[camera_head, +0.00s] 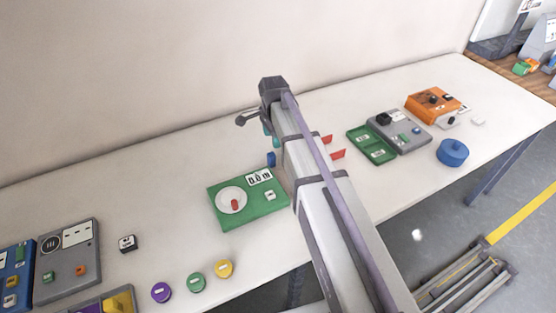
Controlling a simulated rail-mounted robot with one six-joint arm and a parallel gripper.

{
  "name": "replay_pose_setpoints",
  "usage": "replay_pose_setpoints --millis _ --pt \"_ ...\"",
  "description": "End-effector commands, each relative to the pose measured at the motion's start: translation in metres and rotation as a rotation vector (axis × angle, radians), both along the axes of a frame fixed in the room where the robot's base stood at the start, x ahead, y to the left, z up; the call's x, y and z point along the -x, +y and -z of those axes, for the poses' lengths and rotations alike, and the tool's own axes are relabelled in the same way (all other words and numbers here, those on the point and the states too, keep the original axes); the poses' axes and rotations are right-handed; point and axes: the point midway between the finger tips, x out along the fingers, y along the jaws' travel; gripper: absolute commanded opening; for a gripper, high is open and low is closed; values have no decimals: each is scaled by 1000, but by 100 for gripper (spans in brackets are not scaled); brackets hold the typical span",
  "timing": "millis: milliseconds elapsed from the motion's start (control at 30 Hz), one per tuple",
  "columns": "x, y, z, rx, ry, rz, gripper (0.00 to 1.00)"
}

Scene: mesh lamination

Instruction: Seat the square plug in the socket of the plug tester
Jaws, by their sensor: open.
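I cannot tell for certain which device is the plug tester. A grey panel (67,262) at the far left has a white plate with dark marks, and a grey box (398,131) with a black block stands right of my arm. A small black-and-white block (127,243) lies loose right of the grey panel; it may be the square plug, but it is too small to be sure.
A green board (218,217) with a white dish and display lies left of my arm. Purple (161,292), green (196,282) and yellow (224,268) discs lie near the front edge. An orange device (430,108), green tray (370,144) and blue round piece (452,153) are at right.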

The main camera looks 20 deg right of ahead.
Motion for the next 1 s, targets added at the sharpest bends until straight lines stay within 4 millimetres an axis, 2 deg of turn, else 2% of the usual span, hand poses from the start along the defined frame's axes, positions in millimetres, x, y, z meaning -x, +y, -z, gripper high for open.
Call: replay_pose_setpoints --millis 167,400,600,667,867,1000 --pt "1 0 9 0 0 15 56" --pt "1 0 57 0 0 13 56" --pt "1 0 60 0 0 12 56" --pt "2 1 67 0 0 12 56" --pt "3 3 108 0 0 12 56" --pt "3 3 111 0 0 12 56"
